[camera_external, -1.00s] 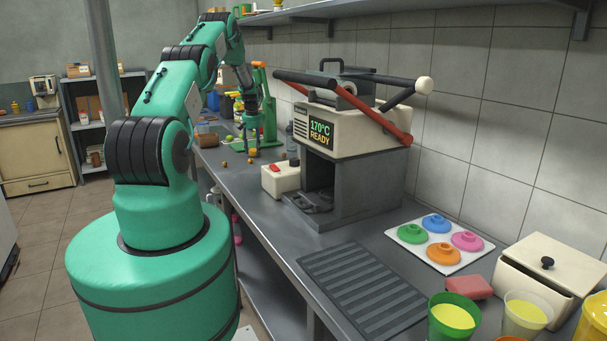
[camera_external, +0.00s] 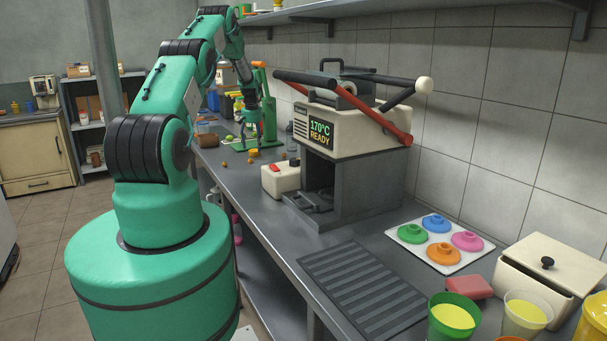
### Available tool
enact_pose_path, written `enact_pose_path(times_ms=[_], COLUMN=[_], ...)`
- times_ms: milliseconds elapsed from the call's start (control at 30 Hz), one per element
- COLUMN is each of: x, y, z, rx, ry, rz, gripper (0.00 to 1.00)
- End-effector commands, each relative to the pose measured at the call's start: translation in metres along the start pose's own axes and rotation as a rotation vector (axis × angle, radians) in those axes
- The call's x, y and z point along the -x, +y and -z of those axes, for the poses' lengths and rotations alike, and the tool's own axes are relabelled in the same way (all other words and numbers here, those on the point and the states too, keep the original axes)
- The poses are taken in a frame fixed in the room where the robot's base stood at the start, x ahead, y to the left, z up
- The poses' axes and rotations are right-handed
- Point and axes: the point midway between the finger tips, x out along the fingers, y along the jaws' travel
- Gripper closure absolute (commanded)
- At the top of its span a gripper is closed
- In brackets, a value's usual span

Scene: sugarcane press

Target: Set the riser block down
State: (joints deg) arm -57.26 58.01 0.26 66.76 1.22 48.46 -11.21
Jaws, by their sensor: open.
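My gripper (camera_external: 251,113) is at the far end of the counter, pointing down beside a green upright stand (camera_external: 269,108). It is small and partly merged with the things behind it; its jaws are open. I cannot make out the riser block for certain. It may be hidden by my arm or among the small things at the far end. A brown block-like thing (camera_external: 208,140) lies on the counter left of the gripper, but I cannot tell what it is.
Nearer are a ribbed mat (camera_external: 362,290), a tray of coloured lids (camera_external: 397,235) and cups (camera_external: 453,318).

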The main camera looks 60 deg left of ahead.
Motion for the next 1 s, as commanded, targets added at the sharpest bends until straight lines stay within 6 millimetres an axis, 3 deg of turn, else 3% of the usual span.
enact_pose_path(times_ms=[300, 500, 700, 1000], x=[0.055, 0.080, 0.091, 0.091], y=[0.000, 0.000, 0.000, 0.000], z=[0.000, 0.000, 0.000, 0.000], rx=[0.000, 0.000, 0.000, 0.000], ry=[0.000, 0.000, -0.001, -0.001], rz=[0.000, 0.000, 0.000, 0.000], gripper=[0.35, 0.35, 0.35, 0.35])
